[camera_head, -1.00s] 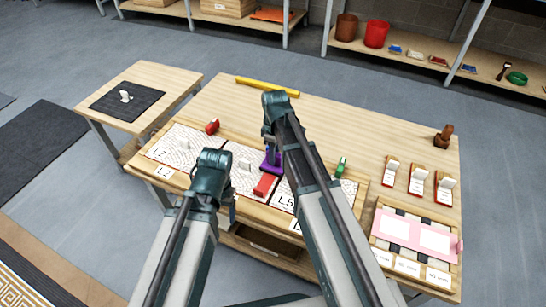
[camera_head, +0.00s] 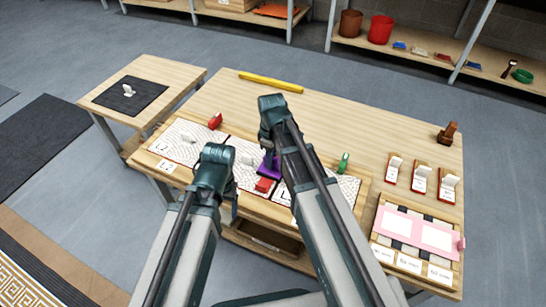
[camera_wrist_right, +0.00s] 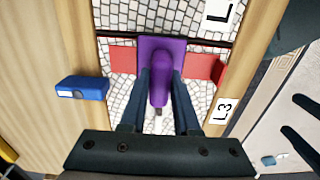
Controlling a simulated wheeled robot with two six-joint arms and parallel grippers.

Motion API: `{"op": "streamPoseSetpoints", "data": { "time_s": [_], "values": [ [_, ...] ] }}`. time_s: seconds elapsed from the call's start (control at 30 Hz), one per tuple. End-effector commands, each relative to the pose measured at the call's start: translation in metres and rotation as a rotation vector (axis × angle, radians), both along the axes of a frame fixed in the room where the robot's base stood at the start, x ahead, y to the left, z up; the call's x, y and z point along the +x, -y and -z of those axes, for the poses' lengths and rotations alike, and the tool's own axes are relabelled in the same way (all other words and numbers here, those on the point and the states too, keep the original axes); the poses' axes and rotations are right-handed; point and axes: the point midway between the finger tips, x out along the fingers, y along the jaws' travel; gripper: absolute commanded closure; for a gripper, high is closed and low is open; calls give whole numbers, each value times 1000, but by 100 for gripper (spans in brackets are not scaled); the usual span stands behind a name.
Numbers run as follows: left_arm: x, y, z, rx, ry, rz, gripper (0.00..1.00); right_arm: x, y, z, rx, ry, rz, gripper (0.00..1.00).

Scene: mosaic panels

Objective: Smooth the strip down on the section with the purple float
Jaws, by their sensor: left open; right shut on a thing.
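The purple float (camera_wrist_right: 178,50) is held by its handle in my right gripper (camera_wrist_right: 160,108). In the right wrist view it lies across the middle of a red strip (camera_wrist_right: 205,67), which shows on both sides of it. Whether it presses on the strip is hard to tell. The strip crosses a white mosaic section with an L3 label (camera_wrist_right: 222,112) beside it. In the head view the float (camera_head: 267,168) is partly hidden by my right arm, with red (camera_head: 264,186) just in front of it. My left gripper (camera_head: 229,208) is open and empty above the panel's near edge.
A blue block (camera_wrist_right: 82,89) sits on the wooden border beside the section. A red tool (camera_head: 215,121) and a green tool (camera_head: 343,162) stand behind the panels. A yellow bar (camera_head: 270,82) lies at the back. A pink tray (camera_head: 411,230) is at right.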

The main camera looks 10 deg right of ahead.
Motion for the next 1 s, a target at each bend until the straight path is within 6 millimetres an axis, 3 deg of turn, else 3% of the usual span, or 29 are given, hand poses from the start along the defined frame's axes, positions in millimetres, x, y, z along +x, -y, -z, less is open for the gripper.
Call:
{"op": "streamPoseSetpoints", "data": {
  "time_s": [0.5,0.77,1.0],
  "values": [
    [0,0,-2,0,0,0,28,-34,-22,-2,2,-3,-1,100],
    [0,0,-2,0,0,0,28,-31,-22,-1,2,-2,0,100],
    [0,0,0,0,0,0,28,-17,-13,0,1,-2,0,100]
  ]
}}
